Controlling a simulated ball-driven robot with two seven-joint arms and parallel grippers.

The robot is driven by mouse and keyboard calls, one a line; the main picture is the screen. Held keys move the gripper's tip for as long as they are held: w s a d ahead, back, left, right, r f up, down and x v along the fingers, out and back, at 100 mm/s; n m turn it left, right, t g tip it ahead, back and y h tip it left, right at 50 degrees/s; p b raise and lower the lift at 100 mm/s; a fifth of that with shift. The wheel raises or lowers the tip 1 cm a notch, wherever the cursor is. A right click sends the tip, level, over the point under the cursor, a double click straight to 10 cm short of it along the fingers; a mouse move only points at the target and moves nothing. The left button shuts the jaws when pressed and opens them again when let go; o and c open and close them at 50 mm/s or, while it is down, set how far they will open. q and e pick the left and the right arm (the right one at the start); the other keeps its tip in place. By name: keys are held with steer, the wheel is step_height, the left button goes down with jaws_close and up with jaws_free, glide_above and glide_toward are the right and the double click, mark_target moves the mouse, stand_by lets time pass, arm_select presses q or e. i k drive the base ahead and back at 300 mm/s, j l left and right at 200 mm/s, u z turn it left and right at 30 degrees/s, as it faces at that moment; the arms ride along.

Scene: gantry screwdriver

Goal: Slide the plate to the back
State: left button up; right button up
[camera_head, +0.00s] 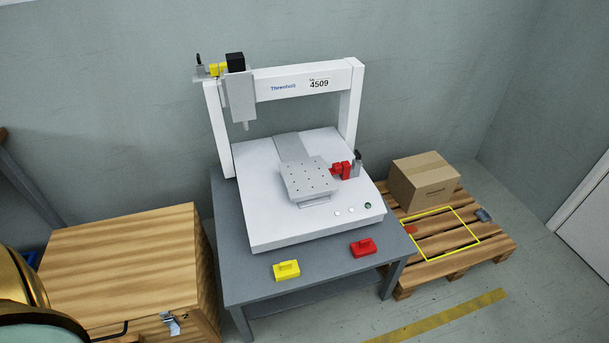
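The plate (307,178) is a light grey square with several small dark holes. It sits on the white base of the gantry machine (264,221), toward the front of a grey flat track (288,147) that runs back under the gantry. A red clamp-like part (341,170) with a dark end stands at the plate's right side; I cannot tell whether it touches the plate. The gantry's grey tool head (240,95) hangs at the upper left, behind and above the plate. Neither of my grippers shows.
A yellow block (286,270) and a red block (362,247) lie on the grey table's (245,287) front strip. A wooden crate (120,255) stands left. A pallet (465,262) with a cardboard box (424,182) is at right. The wall is close behind the machine.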

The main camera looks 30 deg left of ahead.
mark_target(310, 178)
steer(key=i+u, duration=0.1)
steer(key=u, duration=0.25)
steer(key=l+u, duration=0.1)
steer(key=u, duration=0.3)
steer(key=i+l+u, duration=0.15)
steer(key=u, duration=0.2)
